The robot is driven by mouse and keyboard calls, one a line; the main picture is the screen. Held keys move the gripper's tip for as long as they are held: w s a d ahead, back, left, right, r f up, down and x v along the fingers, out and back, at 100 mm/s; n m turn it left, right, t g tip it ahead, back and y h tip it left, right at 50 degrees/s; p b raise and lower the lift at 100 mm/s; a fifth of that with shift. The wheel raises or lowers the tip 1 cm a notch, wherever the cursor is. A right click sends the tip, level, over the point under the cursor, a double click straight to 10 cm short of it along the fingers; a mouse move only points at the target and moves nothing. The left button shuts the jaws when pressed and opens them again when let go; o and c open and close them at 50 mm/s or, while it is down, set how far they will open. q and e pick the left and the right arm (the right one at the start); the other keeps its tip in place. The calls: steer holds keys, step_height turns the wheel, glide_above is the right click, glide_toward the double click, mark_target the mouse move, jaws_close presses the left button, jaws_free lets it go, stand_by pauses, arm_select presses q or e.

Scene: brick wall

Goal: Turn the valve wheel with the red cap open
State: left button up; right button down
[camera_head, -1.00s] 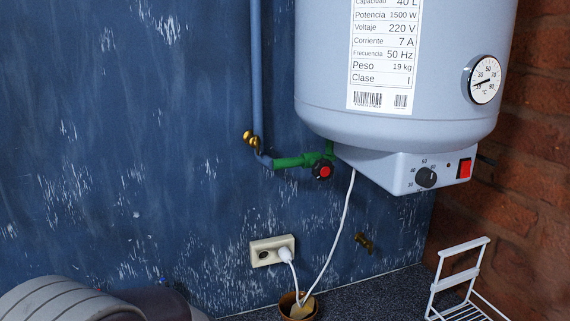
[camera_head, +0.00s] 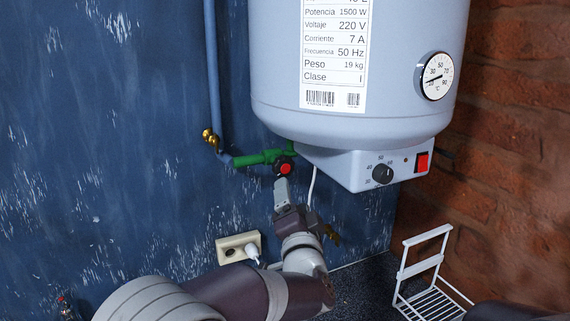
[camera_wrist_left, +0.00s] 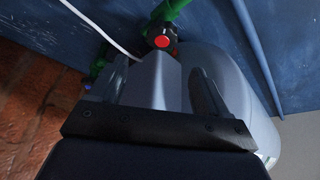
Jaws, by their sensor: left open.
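The valve wheel with the red cap (camera_head: 284,168) is on the green pipe (camera_head: 256,158) below the water heater. It also shows in the left wrist view (camera_wrist_left: 163,39), dark around a bright red centre. My left gripper (camera_head: 282,184) is just below the wheel in the head view and covers its lower edge. In the left wrist view the left gripper (camera_wrist_left: 158,75) is open, its two fingers apart and nothing held between them. The wheel appears beyond the fingertips, above the gap; whether anything touches cannot be told. My right gripper is not in view.
The heater (camera_head: 350,120) hangs close above the valve, its control box (camera_head: 365,165) to the right. A white cable (camera_head: 312,185) hangs behind my left wrist. A socket (camera_head: 236,246) with a plug and a white wire rack (camera_head: 432,285) are lower down. The blue wall is close behind.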

mark_target(286, 166)
arm_select(q)
steer(key=p+x, duration=0.2)
steer(key=x, duration=0.1)
steer(key=p+x, duration=0.2)
steer(key=x, duration=0.2)
steer(key=p+x, duration=0.2)
steer(key=x, duration=0.2)
steer(key=shift+a+r, duration=0.15)
steer(key=shift+r, duration=0.15)
steer(key=shift+w, duration=0.75)
